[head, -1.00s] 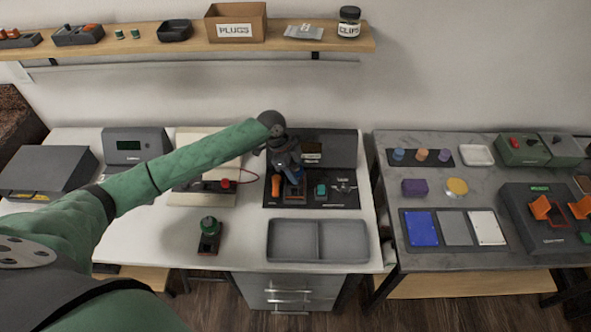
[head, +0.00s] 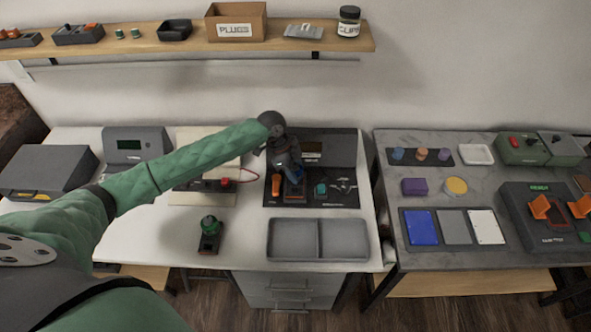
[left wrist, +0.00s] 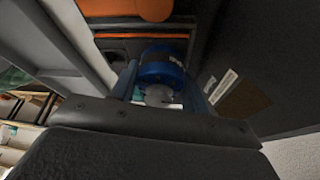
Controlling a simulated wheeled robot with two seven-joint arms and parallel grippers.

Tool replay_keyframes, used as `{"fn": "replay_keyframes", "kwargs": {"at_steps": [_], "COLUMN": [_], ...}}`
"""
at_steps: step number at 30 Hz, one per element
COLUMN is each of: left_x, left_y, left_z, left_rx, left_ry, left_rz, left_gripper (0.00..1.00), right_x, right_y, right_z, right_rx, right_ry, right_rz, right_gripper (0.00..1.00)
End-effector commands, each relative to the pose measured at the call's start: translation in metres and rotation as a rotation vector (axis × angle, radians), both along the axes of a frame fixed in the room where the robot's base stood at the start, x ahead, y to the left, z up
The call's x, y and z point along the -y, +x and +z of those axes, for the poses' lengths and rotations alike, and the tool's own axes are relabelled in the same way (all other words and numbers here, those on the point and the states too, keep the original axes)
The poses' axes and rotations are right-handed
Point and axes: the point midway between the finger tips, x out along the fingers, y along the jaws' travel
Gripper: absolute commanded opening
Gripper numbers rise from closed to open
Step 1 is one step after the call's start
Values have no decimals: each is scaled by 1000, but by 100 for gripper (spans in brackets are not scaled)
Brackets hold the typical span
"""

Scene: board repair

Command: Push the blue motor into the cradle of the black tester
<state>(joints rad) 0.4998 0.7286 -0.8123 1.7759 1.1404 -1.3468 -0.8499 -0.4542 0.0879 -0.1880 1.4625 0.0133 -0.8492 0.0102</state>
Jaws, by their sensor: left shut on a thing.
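The blue motor (left wrist: 163,68) shows in the left wrist view, held between the two fingers of my left gripper (left wrist: 165,92). A pale round end of the motor faces the camera. In the head view my left gripper (head: 292,172) points down over the black tester (head: 295,194), which has orange edging and an orange handle (head: 277,182) beside it. In the left wrist view the tester's dark body and orange parts lie just beyond the motor. My gripper hides most of the cradle, so I cannot tell how deep the motor sits. My right gripper is out of view.
A teal part (head: 321,189) and small tools lie on the dark mat (head: 341,203) to the right. A grey two-part tray (head: 318,221) is in front.

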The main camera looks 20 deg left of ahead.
Motion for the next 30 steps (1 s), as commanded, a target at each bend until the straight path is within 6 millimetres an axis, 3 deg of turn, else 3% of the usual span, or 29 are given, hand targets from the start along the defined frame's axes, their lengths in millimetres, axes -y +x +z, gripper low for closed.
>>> {"fn": "replay_keyframes", "kwargs": {"at_steps": [30], "left_x": [0], "left_y": [0], "left_z": [-8], "left_rx": [1], "left_ry": [-1], "left_rz": [0], "left_gripper": [22], "right_x": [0], "right_y": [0], "right_z": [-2], "right_rx": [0], "right_ry": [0], "right_rz": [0], "right_gripper": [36]}}
